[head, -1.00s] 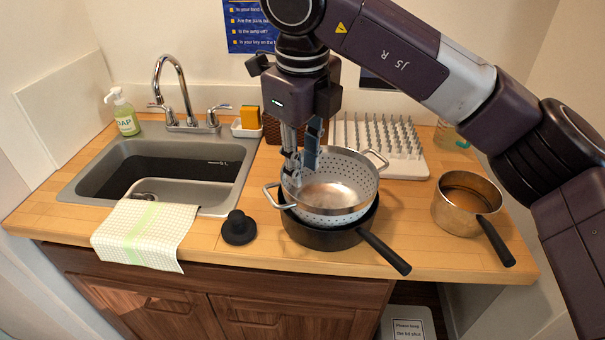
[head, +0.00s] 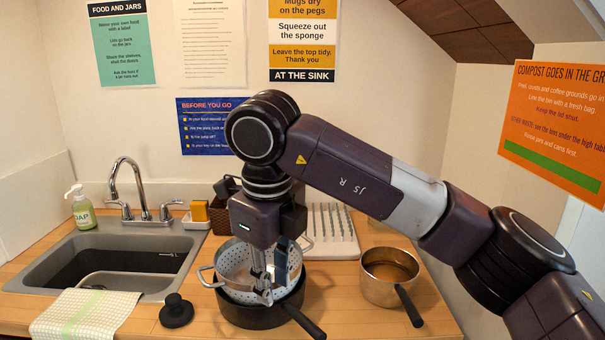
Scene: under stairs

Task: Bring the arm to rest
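My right arm comes in from the right, and its gripper (head: 270,284) points down over the colander (head: 233,264). The fingers overlap the colander's bowl in the picture; I cannot tell whether they touch it, or how far apart they are. I see nothing held between them. The steel colander has two loop handles and sits in a black pan (head: 240,316) on the counter. My gripper and wrist hide part of its bowl and rim. My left gripper is not in view.
A saucepan (head: 389,275) stands to the right and a peg drying rack (head: 333,233) behind. A black stopper (head: 176,311), a cloth (head: 86,315) and the sink (head: 110,258) are to the left. A soap bottle (head: 83,211) stands behind the sink. The wooden counter's (head: 345,300) front right is clear.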

